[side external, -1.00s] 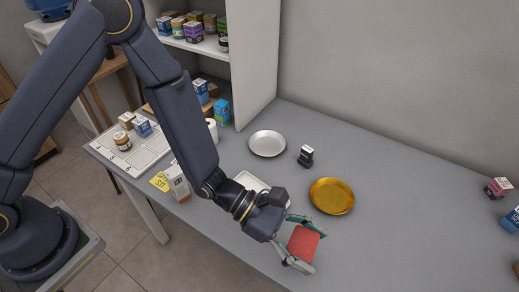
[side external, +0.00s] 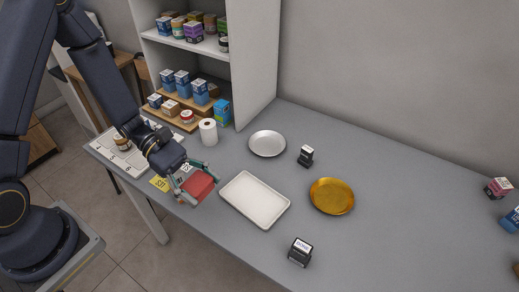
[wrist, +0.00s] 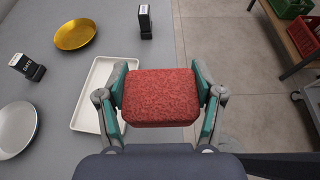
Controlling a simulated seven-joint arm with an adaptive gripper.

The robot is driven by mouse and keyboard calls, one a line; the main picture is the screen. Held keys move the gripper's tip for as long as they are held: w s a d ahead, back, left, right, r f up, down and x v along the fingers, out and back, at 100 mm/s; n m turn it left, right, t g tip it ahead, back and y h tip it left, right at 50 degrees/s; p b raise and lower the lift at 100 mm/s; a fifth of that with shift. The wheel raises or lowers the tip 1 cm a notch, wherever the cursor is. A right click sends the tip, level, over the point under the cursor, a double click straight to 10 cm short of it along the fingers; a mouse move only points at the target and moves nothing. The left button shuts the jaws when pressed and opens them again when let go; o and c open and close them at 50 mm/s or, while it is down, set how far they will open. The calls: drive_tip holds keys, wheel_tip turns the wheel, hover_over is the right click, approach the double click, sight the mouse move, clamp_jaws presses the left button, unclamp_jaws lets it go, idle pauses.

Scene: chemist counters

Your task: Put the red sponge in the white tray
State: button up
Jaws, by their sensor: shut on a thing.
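The red sponge (side external: 198,184) is held between the fingers of my gripper (side external: 190,190), left of the white tray in the side view. The sponge (wrist: 160,97) also fills the middle of the wrist view, with a finger against each side. The white tray (side external: 254,200) is a shallow rectangle lying empty on the grey counter. In the wrist view, part of the tray (wrist: 88,98) shows left of the sponge and the rest is hidden behind sponge and finger. The sponge appears raised, near the counter's front edge.
A gold plate (side external: 332,196), a silver plate (side external: 267,144) and two black stamps (side external: 306,156) (side external: 300,252) stand around the tray. A white roll (side external: 208,132) and a yellow note (side external: 160,183) are near my gripper. The right of the counter is mostly clear.

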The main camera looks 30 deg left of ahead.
drive_tip(key=w+d+f, duration=0.3)
drive_tip(key=w, duration=0.4)
hover_over(249, 197)
drive_tip(key=f, duration=0.5)
drive_tip(key=shift+s+a+f, duration=0.15)
drive_tip(key=shift+s, duration=0.2)
drive_tip(key=shift+w+f, duration=0.15)
drive_tip(key=shift+f, duration=0.05)
drive_tip(key=shift+w+f, duration=0.2)
drive_tip(key=shift+f, duration=1.6)
drive_tip(key=shift+f, duration=0.15)
drive_tip(key=o, duration=0.4)
